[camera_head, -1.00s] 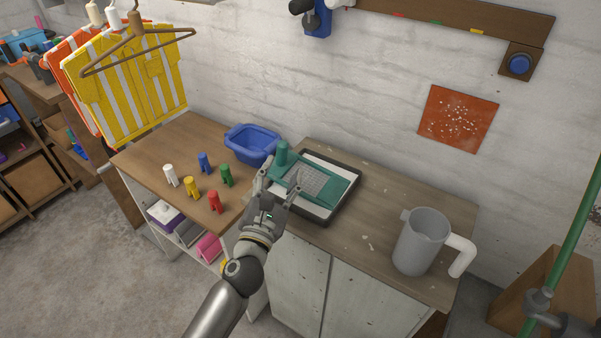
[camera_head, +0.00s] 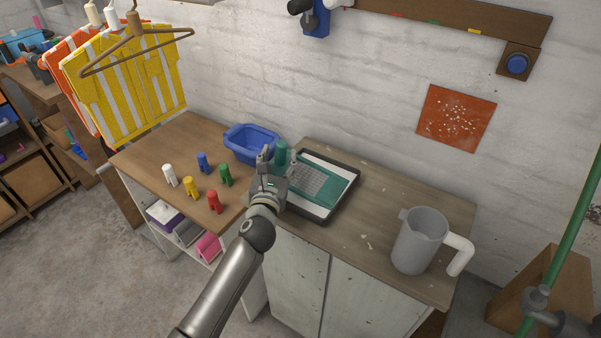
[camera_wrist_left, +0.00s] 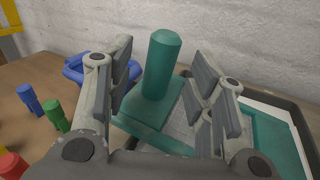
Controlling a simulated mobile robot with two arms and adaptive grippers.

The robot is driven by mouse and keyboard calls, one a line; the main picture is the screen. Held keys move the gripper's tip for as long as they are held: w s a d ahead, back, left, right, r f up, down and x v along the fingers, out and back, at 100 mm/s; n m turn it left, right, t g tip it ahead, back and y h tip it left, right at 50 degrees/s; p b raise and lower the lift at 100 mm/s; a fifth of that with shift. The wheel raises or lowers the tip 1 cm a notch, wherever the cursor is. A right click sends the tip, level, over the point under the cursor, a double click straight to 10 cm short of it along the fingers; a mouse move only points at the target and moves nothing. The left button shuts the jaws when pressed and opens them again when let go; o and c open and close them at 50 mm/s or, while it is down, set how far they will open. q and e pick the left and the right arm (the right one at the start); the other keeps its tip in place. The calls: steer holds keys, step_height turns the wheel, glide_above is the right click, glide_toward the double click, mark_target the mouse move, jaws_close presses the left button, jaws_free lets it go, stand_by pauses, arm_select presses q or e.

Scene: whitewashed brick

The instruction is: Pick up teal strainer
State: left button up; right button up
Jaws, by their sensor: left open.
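The teal strainer (camera_head: 315,184) lies on a black-rimmed tray (camera_head: 342,206) with a white inside, on the right-hand cabinet top. Its upright round teal handle (camera_head: 281,153) stands at the strainer's left end. In the left wrist view the handle (camera_wrist_left: 160,65) rises between my open finger pads, with visible room on both sides. My left gripper (camera_head: 278,160) is open at the handle, and the fingers hide part of the strainer's near left end. My right gripper is not in view.
A blue basin (camera_head: 252,144) stands just left of the handle. Several coloured pegs (camera_head: 191,187) stand on the left table. A grey jug (camera_head: 420,241) stands at the right of the cabinet top. The wall is close behind.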

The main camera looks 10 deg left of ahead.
mark_target(280, 155)
arm_select(q)
steer(key=shift+w+a+f, duration=0.1)
steer(key=shift+w, duration=0.8)
steer(key=shift+w+a+f, duration=0.1)
steer(key=shift+w, duration=0.8)
steer(key=shift+c, duration=0.3)
jaws_close()
